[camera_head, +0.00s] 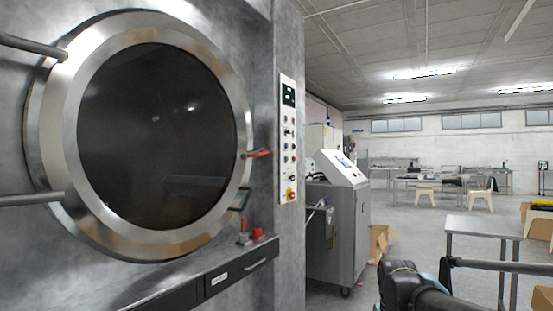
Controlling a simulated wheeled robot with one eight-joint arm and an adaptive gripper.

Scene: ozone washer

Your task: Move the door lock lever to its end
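The washer's large round door (155,135) fills the left side of the head view, with a broad metal ring around dark glass. It looks closed. A short red-tipped lever (257,153) sticks out sideways at the ring's right edge and looks like the door lock lever. A dark looped handle (240,199) sits below it on the ring. Part of my dark arm shows at the bottom right, well away from the door. My gripper is not in view, and nothing is seen touching the lever.
A control panel (289,140) stands right of the door. A ledge (215,272) with red items (257,232) juts out below it. A grey cabinet (338,230) stands behind to the right. A metal table (482,227) is at the right.

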